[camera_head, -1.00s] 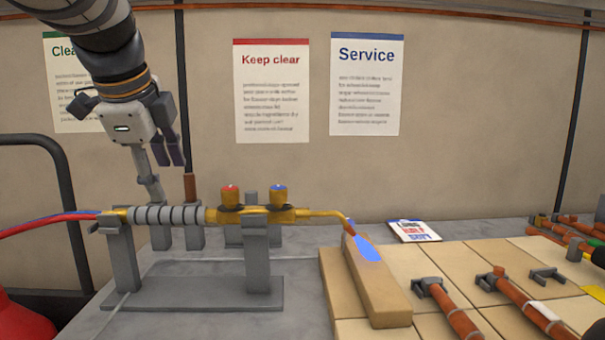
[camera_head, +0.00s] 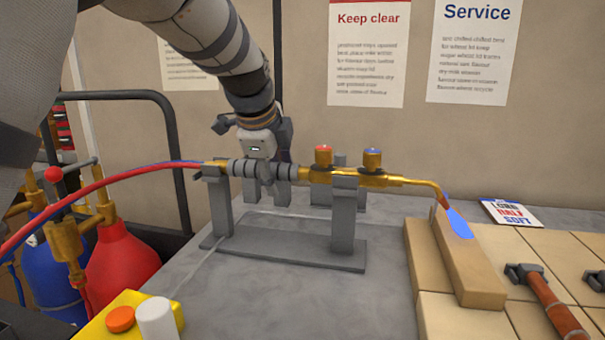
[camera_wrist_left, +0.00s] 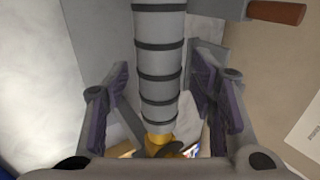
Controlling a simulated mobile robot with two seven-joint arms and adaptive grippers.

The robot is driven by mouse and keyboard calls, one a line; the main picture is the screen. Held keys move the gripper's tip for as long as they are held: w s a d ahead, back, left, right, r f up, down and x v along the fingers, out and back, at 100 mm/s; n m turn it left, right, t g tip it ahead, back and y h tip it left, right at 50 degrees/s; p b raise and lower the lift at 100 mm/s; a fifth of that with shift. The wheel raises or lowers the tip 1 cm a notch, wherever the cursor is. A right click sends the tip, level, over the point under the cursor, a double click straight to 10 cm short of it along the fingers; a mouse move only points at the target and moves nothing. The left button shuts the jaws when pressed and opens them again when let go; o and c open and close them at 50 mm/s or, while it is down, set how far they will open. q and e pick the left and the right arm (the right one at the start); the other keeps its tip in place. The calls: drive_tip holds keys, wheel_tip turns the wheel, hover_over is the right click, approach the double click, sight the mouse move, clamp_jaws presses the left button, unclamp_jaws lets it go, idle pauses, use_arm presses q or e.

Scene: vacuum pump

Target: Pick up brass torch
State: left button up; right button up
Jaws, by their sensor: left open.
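The brass torch (camera_head: 400,180) rests across a grey two-post stand (camera_head: 343,215), with its ribbed grey handle at the left and a blue flame at its bent tip on the right. Red and blue hoses run from the handle's left end. My left gripper (camera_head: 268,172) is open at the ribbed handle. In the left wrist view, the handle (camera_wrist_left: 159,60) lies between the two spread purple-padded fingers (camera_wrist_left: 162,105), with a gap on each side. My right gripper is not in view.
A brick (camera_head: 468,260) sits under the flame, on pale firebricks. A booklet (camera_head: 511,213) lies behind. Red (camera_head: 120,262) and blue (camera_head: 65,275) cylinders stand at left, and a yellow block (camera_head: 130,315) is in front. Bare grey bench lies before the stand.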

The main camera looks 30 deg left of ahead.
use_arm(q)
drive_tip(key=shift+r, duration=0.1)
clamp_jaws()
drive_tip(key=shift+r, duration=0.1)
